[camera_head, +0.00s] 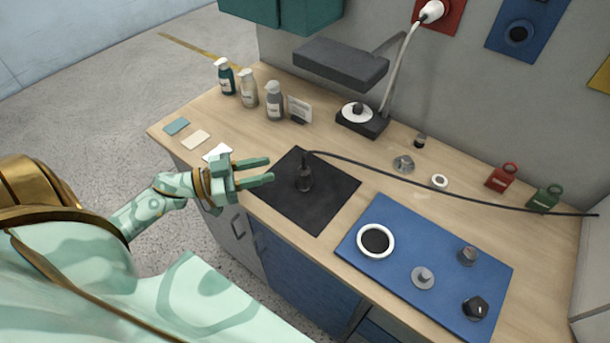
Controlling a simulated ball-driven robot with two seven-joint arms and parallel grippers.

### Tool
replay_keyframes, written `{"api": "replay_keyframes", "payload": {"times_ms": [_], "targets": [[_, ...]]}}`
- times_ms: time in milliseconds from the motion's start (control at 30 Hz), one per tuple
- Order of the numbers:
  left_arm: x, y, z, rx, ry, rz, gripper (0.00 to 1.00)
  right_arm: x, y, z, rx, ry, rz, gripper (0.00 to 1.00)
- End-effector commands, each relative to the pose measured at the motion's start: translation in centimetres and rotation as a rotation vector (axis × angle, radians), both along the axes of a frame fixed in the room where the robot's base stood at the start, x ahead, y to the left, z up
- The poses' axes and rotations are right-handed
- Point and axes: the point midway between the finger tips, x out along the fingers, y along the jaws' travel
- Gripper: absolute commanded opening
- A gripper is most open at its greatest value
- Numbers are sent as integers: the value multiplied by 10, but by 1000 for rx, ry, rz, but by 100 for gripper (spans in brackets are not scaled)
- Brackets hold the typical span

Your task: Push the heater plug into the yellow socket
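A dark plug (304,178), which looks like the heater plug, stands on a black mat (322,212) on the counter. A black cable (440,187) runs from it to the right across the counter. A yellow socket plate (602,76) shows on the wall, cut off by the right edge, so its opening is hidden. My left gripper (272,169) is open and empty. Its two fingers point right toward the plug, with a gap between the fingertips and the plug. My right gripper is out of view.
A blue mat (405,235) holds a white-rimmed cup and metal parts. Bottles (248,90) stand back left.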

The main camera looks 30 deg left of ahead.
Motion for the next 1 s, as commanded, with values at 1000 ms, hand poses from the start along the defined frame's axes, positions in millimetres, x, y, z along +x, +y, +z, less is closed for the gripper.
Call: {"api": "replay_keyframes", "payload": {"times_ms": [1000], "targets": [[97,-76,-2,3,0,2,33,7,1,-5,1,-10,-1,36]]}}
